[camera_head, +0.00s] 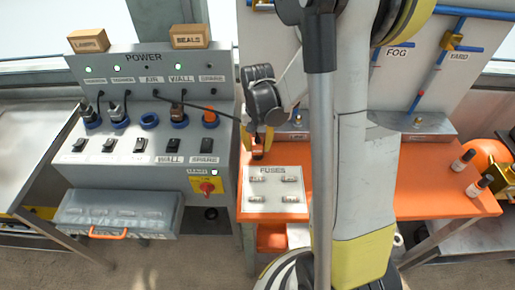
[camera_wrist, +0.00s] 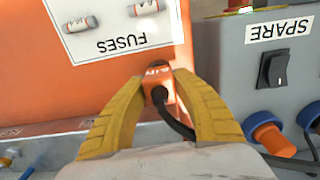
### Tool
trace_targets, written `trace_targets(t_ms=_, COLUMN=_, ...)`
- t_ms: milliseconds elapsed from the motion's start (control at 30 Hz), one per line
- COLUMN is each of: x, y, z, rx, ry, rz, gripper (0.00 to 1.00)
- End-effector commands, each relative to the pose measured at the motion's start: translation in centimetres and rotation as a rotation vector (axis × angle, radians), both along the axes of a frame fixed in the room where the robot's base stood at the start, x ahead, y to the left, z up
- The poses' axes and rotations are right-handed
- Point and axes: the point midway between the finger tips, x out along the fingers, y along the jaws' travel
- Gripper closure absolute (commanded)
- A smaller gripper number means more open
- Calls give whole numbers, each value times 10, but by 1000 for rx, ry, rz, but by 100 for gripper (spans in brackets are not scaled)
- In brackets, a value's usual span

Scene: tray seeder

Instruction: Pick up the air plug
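The air plug (camera_wrist: 156,78) is a small orange-red block marked "AIR", with a black cable leaving its near end. In the wrist view it sits between the yellow fingertips of my gripper (camera_wrist: 158,82), which close in on both its sides. In the head view my gripper (camera_head: 258,138) points down over the left part of the orange bench, with the plug (camera_head: 258,153) at its tips. I cannot tell whether the plug touches the bench top.
A white fuses card (camera_head: 275,199) lies on the orange bench (camera_head: 410,183). The grey power panel (camera_head: 135,140) stands to the left, with an empty blue socket ring (camera_head: 150,121) under "AIR". A black cable runs from the panel to my gripper. Small bottles (camera_head: 463,161) stand at the right.

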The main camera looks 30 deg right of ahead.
Motion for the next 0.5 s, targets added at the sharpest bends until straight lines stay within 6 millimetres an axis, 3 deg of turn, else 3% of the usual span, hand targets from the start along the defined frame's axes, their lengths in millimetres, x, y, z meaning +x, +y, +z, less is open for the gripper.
trace_targets(t_ms=333, x=-1, y=0, z=0, rx=1, ry=1, rz=0, gripper=100)
trace_targets(t_ms=500, x=-1, y=0, z=12, rx=1, ry=1, rz=0, gripper=100)
